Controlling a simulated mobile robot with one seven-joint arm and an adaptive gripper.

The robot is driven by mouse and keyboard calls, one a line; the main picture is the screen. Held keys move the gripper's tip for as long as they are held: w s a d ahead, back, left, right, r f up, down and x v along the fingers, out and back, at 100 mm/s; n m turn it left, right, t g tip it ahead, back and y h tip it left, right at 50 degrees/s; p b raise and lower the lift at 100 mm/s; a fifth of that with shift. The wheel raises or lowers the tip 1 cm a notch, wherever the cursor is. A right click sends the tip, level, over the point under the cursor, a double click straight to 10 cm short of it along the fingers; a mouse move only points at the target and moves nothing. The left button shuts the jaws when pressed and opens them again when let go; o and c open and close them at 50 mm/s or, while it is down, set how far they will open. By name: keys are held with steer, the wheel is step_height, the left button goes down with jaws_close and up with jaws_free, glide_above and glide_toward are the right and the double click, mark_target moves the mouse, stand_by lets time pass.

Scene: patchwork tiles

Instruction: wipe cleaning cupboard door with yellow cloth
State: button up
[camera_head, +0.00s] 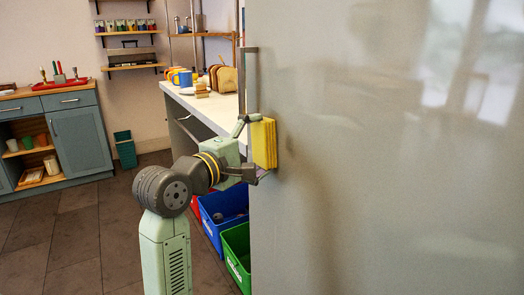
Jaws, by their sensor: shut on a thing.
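The yellow cloth (264,144) looks like a thick, folded pad. My gripper (250,148) is shut on it and holds it upright at the left edge of a large, glossy grey door (390,170). The cloth is at or very close to the door's surface; I cannot tell whether it touches. The door fills the right half of the view and shows soft reflections and faint darker smudges. A vertical handle (241,80) stands at the door's upper left edge, above my gripper. The far side of the cloth is hidden.
A white counter (205,108) with mugs (183,78) and bread (223,78) stands behind my gripper. Blue (222,212) and green (238,254) bins sit on the floor below. A blue-grey cabinet (80,138) is at the far left. The tiled floor at left is clear.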

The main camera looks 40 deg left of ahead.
mark_target(271, 147)
steer(key=shift+a+b, duration=0.15)
steer(key=shift+b, duration=0.15)
steer(key=shift+s+d+b, duration=0.35)
steer(key=shift+d, duration=0.5)
steer(key=shift+s+d+b, duration=0.35)
steer(key=shift+d, duration=0.45)
steer(key=shift+s+d+b, duration=0.3)
steer(key=shift+d+b, duration=0.05)
steer(key=shift+d, duration=0.5)
steer(key=shift+s+d+b, duration=0.25)
steer(key=shift+d+b, duration=0.05)
steer(key=shift+d, duration=0.55)
steer(key=shift+s+d+b, duration=0.4)
steer(key=shift+d, duration=0.45)
steer(key=shift+s+d+b, duration=0.35)
steer(key=shift+d, duration=0.45)
